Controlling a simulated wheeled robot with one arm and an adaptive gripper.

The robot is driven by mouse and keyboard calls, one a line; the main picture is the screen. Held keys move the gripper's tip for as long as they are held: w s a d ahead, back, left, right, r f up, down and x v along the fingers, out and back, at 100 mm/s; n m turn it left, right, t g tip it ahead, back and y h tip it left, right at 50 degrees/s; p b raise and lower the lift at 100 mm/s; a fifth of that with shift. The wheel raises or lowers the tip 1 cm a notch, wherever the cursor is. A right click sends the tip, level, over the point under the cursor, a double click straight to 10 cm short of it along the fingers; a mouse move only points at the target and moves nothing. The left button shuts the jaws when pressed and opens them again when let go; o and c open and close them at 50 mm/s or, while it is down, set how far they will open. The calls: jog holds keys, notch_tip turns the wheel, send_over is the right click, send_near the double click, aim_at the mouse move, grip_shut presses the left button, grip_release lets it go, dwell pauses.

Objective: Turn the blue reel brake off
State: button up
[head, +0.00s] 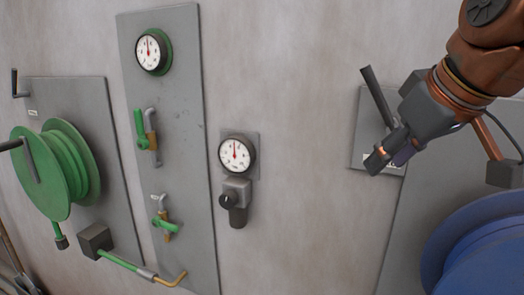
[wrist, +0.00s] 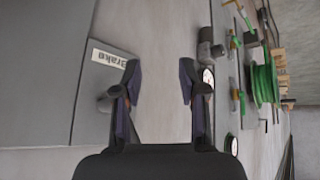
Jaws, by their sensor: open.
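The blue reel (head: 480,245) is at the lower right of the head view, partly cut off by the frame. Its brake lever (head: 377,97) is a dark grey bar on a small grey wall plate (head: 362,140), tilted with its free end up and left. My gripper (head: 388,160) is in front of the plate, by the lever's lower end, and hides part of it. In the wrist view my gripper (wrist: 160,85) is open with bare wall between the fingers. The "Brake" label (wrist: 112,60) is beside the left finger. I cannot tell whether a finger touches the lever.
A green reel (head: 60,170) with its own lever (head: 15,82) is at the left. A tall grey panel (head: 180,90) carries a gauge (head: 151,52) and green-handled valves (head: 141,128). Another gauge (head: 236,155) sits above a dark knob (head: 229,200). The wall between it and the brake plate is clear.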

jog(key=s+f+m+g, duration=0.1)
jog(key=s+f+g, duration=0.2)
jog(key=f, duration=0.9)
jog(key=s+f+m+g+h, duration=0.1)
jog(key=s+f+m+g, duration=0.1)
jog(key=s+f, duration=0.7)
jog(key=s+f+m+g+h, duration=0.1)
jog(key=s+f+g, duration=0.2)
jog(key=f, duration=1.3)
jog(key=s, duration=0.2)
jog(key=shift+s+f+m+g+b, duration=0.25)
jog(key=shift+s+m+g+b, duration=0.05)
jog(key=shift+s+m, duration=0.1)
